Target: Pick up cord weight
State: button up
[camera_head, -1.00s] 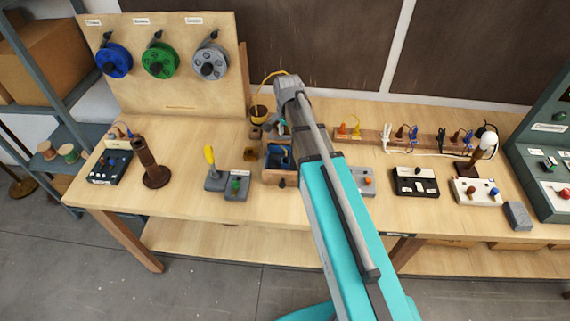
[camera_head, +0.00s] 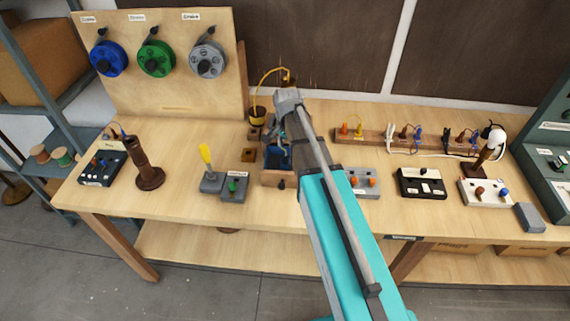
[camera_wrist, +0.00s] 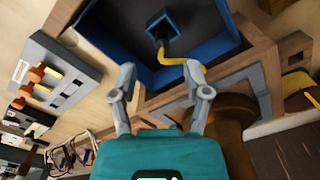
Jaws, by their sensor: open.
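In the wrist view, a small dark block with a bent yellow piece (camera_wrist: 163,30), which looks like the cord weight, lies in a blue-lined dark tray (camera_wrist: 222,62). My gripper (camera_wrist: 162,73) is open, its two fingers apart at the near edge of the tray. In the head view, the blue-lined tray (camera_head: 279,158) sits on the bench left of my arm.
A wooden box frame surrounds the tray. A brown round post (camera_wrist: 238,145) stands close to my right finger. A grey switch box (camera_wrist: 58,80) is to the left.

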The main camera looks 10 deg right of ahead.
aim_at(286, 156)
jog(key=shift+f, duration=0.15)
jog(key=f+b, duration=0.5)
jog(key=shift+a, duration=0.2)
dwell(0.5)
dwell(0.5)
grip_shut()
